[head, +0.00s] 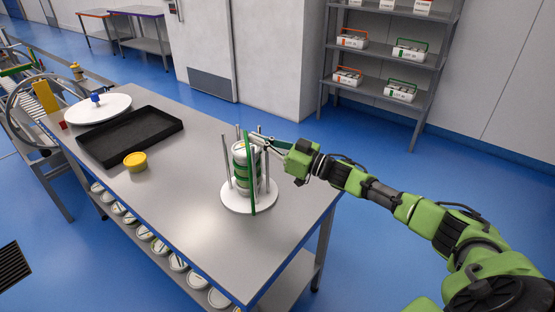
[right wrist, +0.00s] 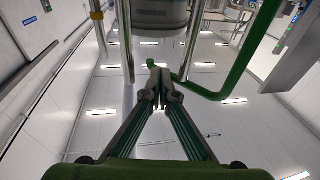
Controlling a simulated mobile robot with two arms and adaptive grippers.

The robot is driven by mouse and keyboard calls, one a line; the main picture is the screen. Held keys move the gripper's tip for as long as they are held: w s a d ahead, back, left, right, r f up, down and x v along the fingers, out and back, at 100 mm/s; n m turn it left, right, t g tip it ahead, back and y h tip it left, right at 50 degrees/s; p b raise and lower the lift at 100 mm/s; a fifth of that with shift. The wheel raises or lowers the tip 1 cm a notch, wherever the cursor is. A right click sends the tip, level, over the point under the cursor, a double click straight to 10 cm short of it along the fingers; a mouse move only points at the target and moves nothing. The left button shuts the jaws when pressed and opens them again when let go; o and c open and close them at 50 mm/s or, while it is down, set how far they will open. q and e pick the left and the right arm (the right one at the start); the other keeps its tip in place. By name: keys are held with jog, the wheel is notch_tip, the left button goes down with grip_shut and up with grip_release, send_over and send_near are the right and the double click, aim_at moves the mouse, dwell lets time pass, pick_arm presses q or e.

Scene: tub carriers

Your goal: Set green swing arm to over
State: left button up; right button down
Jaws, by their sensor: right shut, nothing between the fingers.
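The green swing arm (head: 249,172) is a green bar that stands upright at the front of a tub carrier on the steel table. The carrier has a round white base (head: 236,200), thin metal posts and a stack of white and green tubs (head: 240,160). My right gripper (head: 258,138) is at the carrier's top, from the right. In the right wrist view the gripper (right wrist: 156,85) is shut and empty. My left gripper is out of view.
Several tubs lie on the shelf below. A rack (head: 390,67) with handled boxes stands behind.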

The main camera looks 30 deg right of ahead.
jog(key=v, duration=1.2)
